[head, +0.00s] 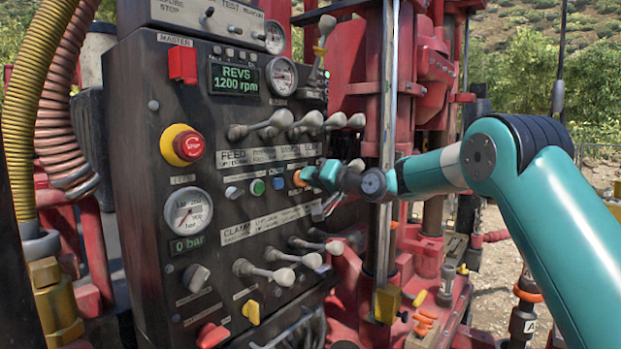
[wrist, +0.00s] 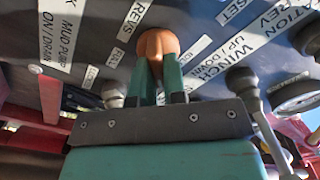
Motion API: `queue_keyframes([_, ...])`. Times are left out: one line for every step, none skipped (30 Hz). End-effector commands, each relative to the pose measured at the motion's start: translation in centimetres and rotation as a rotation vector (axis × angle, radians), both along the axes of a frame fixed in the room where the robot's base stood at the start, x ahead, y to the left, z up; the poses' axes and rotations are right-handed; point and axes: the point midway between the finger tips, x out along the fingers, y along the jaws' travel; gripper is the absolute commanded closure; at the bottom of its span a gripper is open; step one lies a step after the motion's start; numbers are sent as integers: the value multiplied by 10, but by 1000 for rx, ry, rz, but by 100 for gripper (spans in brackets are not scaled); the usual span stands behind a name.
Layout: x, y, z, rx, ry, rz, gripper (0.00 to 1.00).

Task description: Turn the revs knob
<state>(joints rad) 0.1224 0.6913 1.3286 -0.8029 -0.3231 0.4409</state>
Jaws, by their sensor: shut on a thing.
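The revs knob is a small orange knob on the dark control panel; it shows at the panel's right side in the head view (head: 299,178) and at upper middle in the wrist view (wrist: 157,44), beside a "REVS" label. My gripper (wrist: 158,62) is shut on the knob, its two green fingers on either side of it. In the head view my gripper (head: 306,175) reaches the panel from the right. The fingers hide part of the knob, and I cannot tell which way it points. The green display (head: 235,79) reads "REVS 1200 rpm".
A red emergency stop button (head: 188,146) on a yellow base and a pressure gauge (head: 188,211) sit at the panel's left. Grey levers (head: 262,126) stick out above my gripper and more levers (head: 265,271) below. Red machinery (head: 430,70) with upright poles stands close on the right.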

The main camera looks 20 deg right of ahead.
Motion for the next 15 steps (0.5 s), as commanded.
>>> queue_keyframes([0, -1, 0, 2, 1, -1, 100])
queue_keyframes([0, -1, 0, 2, 2, -1, 100])
queue_keyframes([0, -1, 0, 3, 2, -1, 100])
queue_keyframes([0, -1, 0, 3, 2, -1, 100])
queue_keyframes([0, -1, 0, 3, 2, -1, 100])
queue_keyframes([0, -1, 0, 2, 2, -1, 100])
queue_keyframes([0, -1, 0, 2, 2, -1, 100])
queue_keyframes([0, -1, 0, 2, 2, -1, 100])
queue_keyframes([0, -1, 0, 2, 2, -1, 100])
queue_keyframes([0, -1, 0, 2, 2, -1, 100])
queue_keyframes([0, -1, 0, 2, 2, -2, 100])
queue_keyframes([0, -1, 0, 2, 1, -1, 81])
queue_keyframes([0, -1, 0, 2, 1, -1, 75])
queue_keyframes([0, -1, 0, 2, 1, -1, 68])
queue_keyframes([0, -1, 0, 2, 1, -1, 63])
